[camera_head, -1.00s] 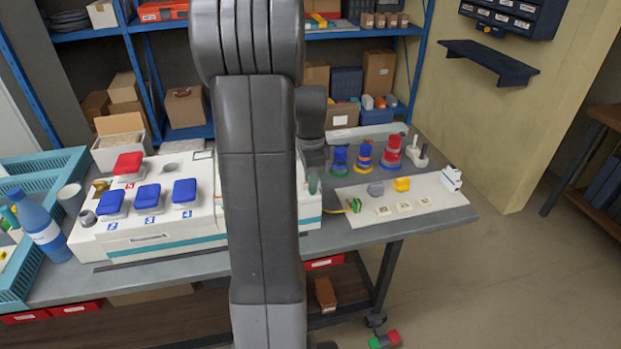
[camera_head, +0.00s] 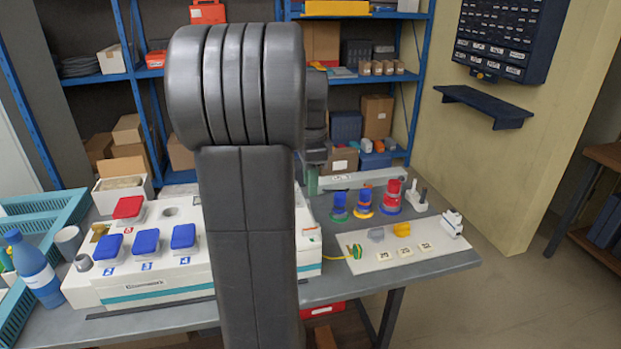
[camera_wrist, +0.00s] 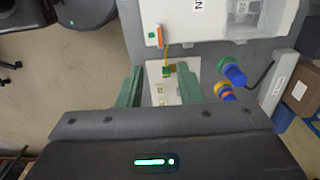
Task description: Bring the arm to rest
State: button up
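My gripper (camera_wrist: 160,72) shows in the wrist view with its two green fingers apart and nothing held between them. Beyond the fingers lies the white board (camera_wrist: 157,97) with a small green and yellow piece on it. In the head view my dark arm stands upright in the middle and hides most of my gripper. One green finger (camera_head: 312,182) shows at the arm's right edge, above the rear of the workbench (camera_head: 405,268).
A white box unit (camera_head: 150,285) with blue and red sockets stands left. A blue bottle (camera_head: 37,270) and a teal crate (camera_head: 65,210) are at far left. Blue shelving (camera_head: 420,75) stands behind.

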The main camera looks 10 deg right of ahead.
aim_at(310, 229)
jog(key=shift+r, duration=0.2)
jog(key=shift+f, duration=0.1)
notch_tip(310, 229, down, 14)
jog(key=shift+r, duration=0.15)
dwell(0.5)
jog(key=shift+r, duration=0.15)
